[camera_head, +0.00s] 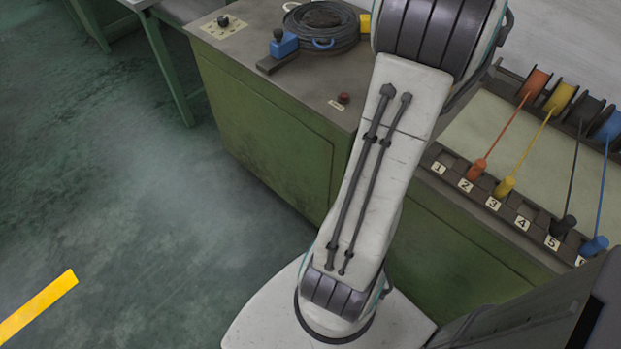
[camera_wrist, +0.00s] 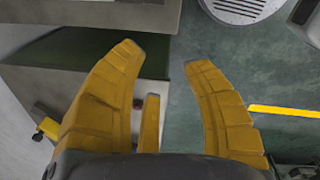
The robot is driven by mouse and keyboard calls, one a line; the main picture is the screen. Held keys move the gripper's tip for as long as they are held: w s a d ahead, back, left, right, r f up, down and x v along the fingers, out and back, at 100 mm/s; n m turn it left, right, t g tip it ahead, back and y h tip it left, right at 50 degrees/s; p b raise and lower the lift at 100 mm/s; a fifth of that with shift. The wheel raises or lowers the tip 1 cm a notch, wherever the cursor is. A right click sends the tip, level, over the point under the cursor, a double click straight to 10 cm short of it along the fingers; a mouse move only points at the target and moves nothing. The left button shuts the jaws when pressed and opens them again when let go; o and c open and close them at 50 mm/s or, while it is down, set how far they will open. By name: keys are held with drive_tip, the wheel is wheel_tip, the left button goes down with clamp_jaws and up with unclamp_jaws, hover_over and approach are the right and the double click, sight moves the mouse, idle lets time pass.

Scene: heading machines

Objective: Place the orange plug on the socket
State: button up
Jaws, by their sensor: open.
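The orange plug (camera_head: 477,169) is at the right in the head view. It stands in the dark numbered rail (camera_head: 435,153) behind label 2, with an orange cord running up to its reel (camera_head: 537,80). The places behind labels 1 and 4 hold no plug. I cannot tell which socket the task means. My gripper (camera_wrist: 162,57) shows in the wrist view, with yellow fingers spread apart and nothing between them. It is over the floor beside a cabinet, and no plug shows there. My gripper is out of the head view.
A yellow plug (camera_head: 504,187), a black plug (camera_head: 564,225) and a blue plug (camera_head: 594,246) stand in the same rail. A green cabinet (camera_head: 260,120) carries a cable coil (camera_head: 320,30), a blue-handled tool (camera_head: 283,44) and a red button (camera_head: 344,98).

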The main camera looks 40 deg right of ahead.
drive_tip(key=w+a+r+m+t, duration=0.1)
drive_tip(key=w+a, duration=0.2)
drive_tip(key=a, duration=0.6)
drive_tip(key=w+a+r+m, duration=0.1)
drive_tip(key=w+a, duration=0.3)
drive_tip(key=a, duration=0.5)
drive_tip(key=w+a+r+m+t, duration=0.1)
drive_tip(key=w+a, duration=0.2)
drive_tip(key=a, duration=0.6)
drive_tip(key=s+a+f+m, duration=0.1)
drive_tip(key=s+a, duration=0.1)
drive_tip(key=a, duration=0.3)
drive_tip(key=s+a+f+t+y, duration=0.1)
drive_tip(key=s+a+f, duration=0.1)
drive_tip(key=a, duration=0.3)
drive_tip(key=shift+s+m, duration=0.4)
drive_tip(key=shift+s, duration=0.2)
drive_tip(key=shift+a, duration=0.1)
